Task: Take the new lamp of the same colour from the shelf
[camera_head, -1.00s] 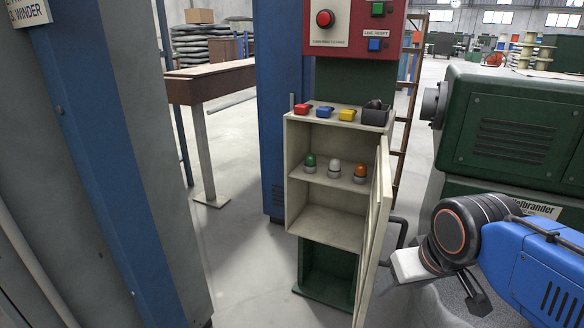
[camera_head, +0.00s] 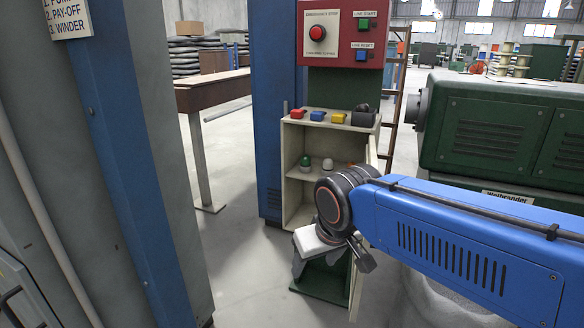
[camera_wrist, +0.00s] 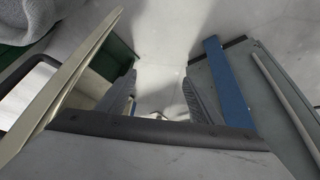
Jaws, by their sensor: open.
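The cream cabinet (camera_head: 288,190) stands open, with its shelf holding a green lamp (camera_head: 305,162) at the left and a white lamp (camera_head: 327,164) beside it. A sliver of the orange lamp may show to their right; my arm hides most of that spot. My gripper (camera_head: 312,262) is in front of the cabinet, below the shelf level and clear of the lamps. In the wrist view my gripper (camera_wrist: 160,103) is open, with only floor between its fingers. No lamp shows in the wrist view.
The cabinet's open door (camera_wrist: 62,85) is close to the left finger in the wrist view. Red, blue and yellow items and a dark bin (camera_head: 363,119) sit on the cabinet top. A red button panel (camera_head: 340,35) stands above. A blue-grey machine (camera_head: 110,150) is at the left.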

